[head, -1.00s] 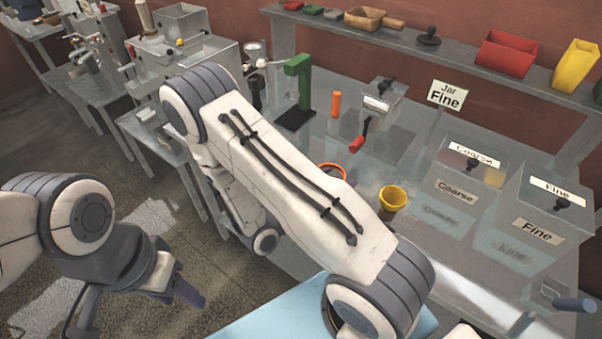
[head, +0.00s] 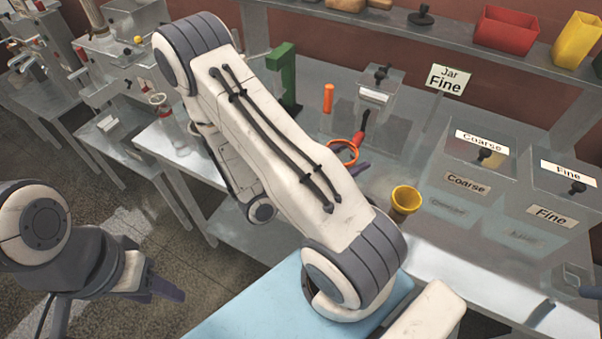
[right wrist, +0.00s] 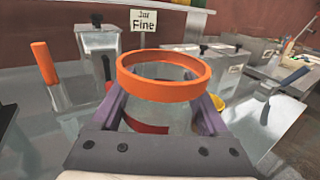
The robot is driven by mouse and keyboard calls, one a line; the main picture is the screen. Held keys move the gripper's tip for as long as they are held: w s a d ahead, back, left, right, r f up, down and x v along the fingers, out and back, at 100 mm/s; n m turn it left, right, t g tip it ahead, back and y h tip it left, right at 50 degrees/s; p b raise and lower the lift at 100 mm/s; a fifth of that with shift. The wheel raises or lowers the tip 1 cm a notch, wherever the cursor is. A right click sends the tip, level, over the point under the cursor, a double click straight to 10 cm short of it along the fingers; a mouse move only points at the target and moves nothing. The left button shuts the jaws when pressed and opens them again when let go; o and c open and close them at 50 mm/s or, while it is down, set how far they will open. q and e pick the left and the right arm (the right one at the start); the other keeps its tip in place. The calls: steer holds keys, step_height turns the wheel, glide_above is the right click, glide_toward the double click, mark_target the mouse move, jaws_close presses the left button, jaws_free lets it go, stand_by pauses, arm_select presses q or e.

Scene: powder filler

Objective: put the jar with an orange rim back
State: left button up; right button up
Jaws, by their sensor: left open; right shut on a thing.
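The clear jar with an orange rim (head: 342,152) is above the glossy worktable, left of and behind the yellow-rimmed jar. My right gripper (head: 352,166) is shut around it, mostly hidden behind my right arm. In the right wrist view the orange rim (right wrist: 164,74) stands roughly level above the purple fingers of my right gripper (right wrist: 162,118), which clasp the clear body on both sides. Whether its base touches the table cannot be told. My left gripper (head: 112,304) is open and empty at the lower left, over the floor.
A yellow-rimmed jar (head: 404,202) stands right of the held jar. A red-handled tool (head: 361,131) lies just behind it. A "Jar Fine" sign (head: 449,78), orange cylinder (head: 328,98) and green stand (head: 284,78) are farther back. Coarse (head: 466,172) and Fine (head: 558,190) bins stand at right.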

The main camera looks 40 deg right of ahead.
steer(key=b, duration=0.1)
steer(key=w+f+b, duration=0.1)
steer(key=b, duration=0.1)
steer(key=shift+w+a+f, duration=0.1)
steer(key=shift+w+f, duration=0.1)
steer(key=shift+f, duration=0.1)
steer(key=w+f+p, duration=0.1)
steer(key=w+f, duration=0.2)
steer(key=w+a+f+p, duration=0.1)
steer(key=w+f, duration=0.1)
steer(key=w, duration=0.1)
steer(key=w+a+f+p, duration=0.1)
steer(key=w+f, duration=0.2)
steer(key=shift+f, duration=0.3)
arm_select(q)
steer(key=shift+d+f, duration=0.1)
steer(key=shift+f, duration=0.65)
arm_select(e)
steer(key=shift+f, duration=0.2)
steer(key=shift+f, duration=0.2)
steer(key=o, duration=1.4)
arm_select(q)
steer(key=shift+f, duration=0.1)
arm_select(e)
steer(key=shift+r, duration=0.15)
